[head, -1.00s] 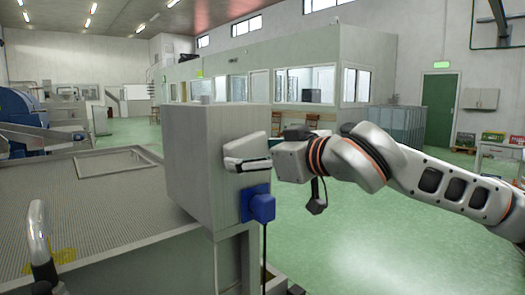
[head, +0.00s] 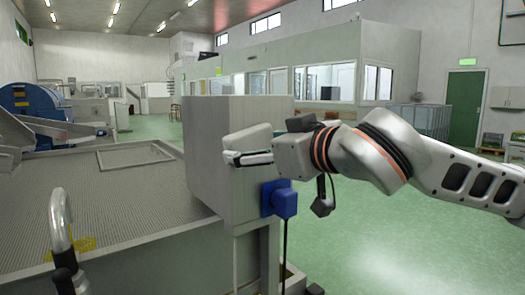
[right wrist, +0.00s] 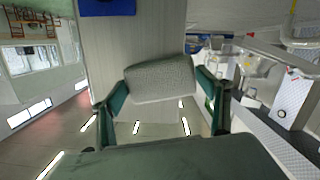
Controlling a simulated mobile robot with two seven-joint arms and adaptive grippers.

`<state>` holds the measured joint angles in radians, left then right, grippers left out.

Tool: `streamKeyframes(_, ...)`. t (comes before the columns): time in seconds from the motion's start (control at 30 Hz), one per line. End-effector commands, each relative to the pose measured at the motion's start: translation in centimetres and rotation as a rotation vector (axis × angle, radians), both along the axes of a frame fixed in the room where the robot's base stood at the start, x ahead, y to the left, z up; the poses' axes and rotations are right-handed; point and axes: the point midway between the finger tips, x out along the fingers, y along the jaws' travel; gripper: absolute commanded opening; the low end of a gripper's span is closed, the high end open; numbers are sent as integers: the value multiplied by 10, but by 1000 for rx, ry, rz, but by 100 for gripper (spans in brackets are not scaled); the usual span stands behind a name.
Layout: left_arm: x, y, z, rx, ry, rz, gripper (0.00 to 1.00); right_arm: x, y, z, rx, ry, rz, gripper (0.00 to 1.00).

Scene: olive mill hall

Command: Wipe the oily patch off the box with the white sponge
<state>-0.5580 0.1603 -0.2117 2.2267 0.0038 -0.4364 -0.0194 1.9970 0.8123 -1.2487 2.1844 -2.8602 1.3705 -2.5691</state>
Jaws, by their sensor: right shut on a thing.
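The box (head: 205,150) is a tall pale grey block at the edge of a grey-topped surface; its face also fills the upper middle of the right wrist view (right wrist: 125,45). My right gripper (head: 250,158) is shut on the white sponge (head: 252,140), beside the box's right-hand face, above a blue plug. In the right wrist view the sponge (right wrist: 160,80) sits between both fingers, close against the box; contact cannot be told for sure. No oily patch shows; anything behind the sponge is hidden. My left gripper is not in view.
A blue plug (head: 282,200) with a hanging cable juts from the box's face below my gripper. A curved metal handle (head: 60,220) stands at the near left of the grey top (head: 130,205). Open green floor (head: 390,240) lies to the right.

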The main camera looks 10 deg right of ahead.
Motion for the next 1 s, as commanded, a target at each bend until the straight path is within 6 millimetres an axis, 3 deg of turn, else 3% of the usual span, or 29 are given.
streamKeyframes(0.17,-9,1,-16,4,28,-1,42,-3,8,-4,-1,3,1,58)
streamKeyframes(0.5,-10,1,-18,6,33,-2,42,-4,10,-1,0,1,0,58)
streamKeyframes(1.0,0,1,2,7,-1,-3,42,-39,-5,1,-1,-2,-2,58)
